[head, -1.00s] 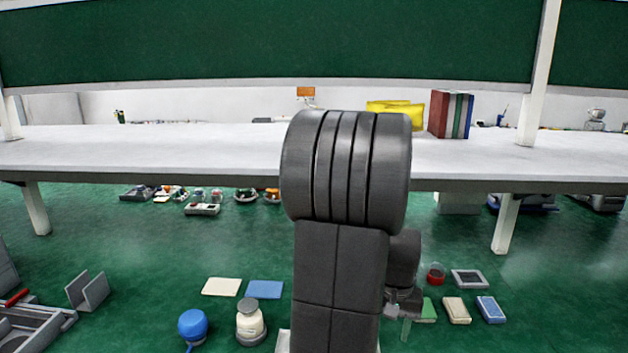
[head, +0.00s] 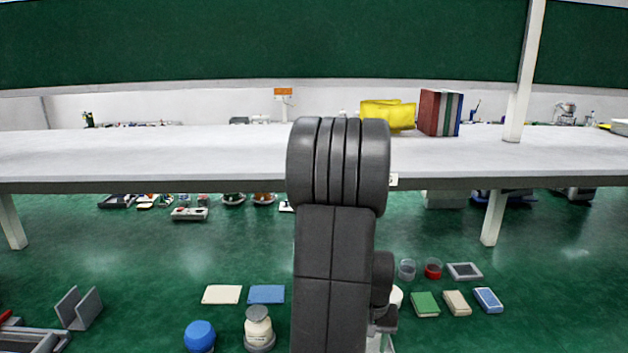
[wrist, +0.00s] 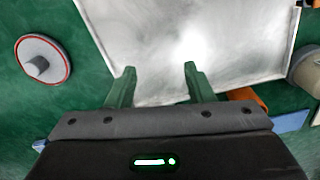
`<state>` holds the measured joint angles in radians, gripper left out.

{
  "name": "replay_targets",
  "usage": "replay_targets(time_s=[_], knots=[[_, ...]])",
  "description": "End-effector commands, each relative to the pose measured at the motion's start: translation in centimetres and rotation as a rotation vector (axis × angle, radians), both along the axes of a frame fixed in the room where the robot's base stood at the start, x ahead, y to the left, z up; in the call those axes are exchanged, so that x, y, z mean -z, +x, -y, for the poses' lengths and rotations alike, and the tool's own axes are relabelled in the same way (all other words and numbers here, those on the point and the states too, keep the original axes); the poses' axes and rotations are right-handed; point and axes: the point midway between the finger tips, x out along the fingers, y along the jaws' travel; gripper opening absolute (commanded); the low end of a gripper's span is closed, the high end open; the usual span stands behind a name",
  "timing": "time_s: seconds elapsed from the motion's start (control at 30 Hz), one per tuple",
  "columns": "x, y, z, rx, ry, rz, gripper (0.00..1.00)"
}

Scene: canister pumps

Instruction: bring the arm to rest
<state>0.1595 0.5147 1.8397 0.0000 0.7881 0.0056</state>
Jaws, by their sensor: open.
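My arm stands upright in the middle of the head view, folded at a thick ribbed dark joint. My gripper (wrist: 158,82) shows in the wrist view with its two green fingers apart and nothing between them. Below and beyond the fingers is a pale metallic sheet or tray (wrist: 225,45); I cannot tell the gap to it. In the head view the gripper end is low, right of my arm link, and mostly hidden by it.
A blue-topped canister (head: 199,335) and a cream canister (head: 258,328) stand left of my arm. Small boxes, including a green one (head: 425,305), and cups lie right. A long white table (head: 150,150) crosses behind. A round lidded thing (wrist: 42,60) is left in the wrist view.

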Motion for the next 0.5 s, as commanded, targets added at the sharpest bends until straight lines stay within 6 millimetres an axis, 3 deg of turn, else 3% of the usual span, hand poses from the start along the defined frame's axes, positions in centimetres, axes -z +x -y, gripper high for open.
replay_targets(time_s=[0.2, 0.5], knots=[[1.9, 0.0, 0.0, 0.000, 0.000, -0.001, 0.48], [2.4, 0.0, 0.0, 0.000, 0.000, 0.001, 0.48]])
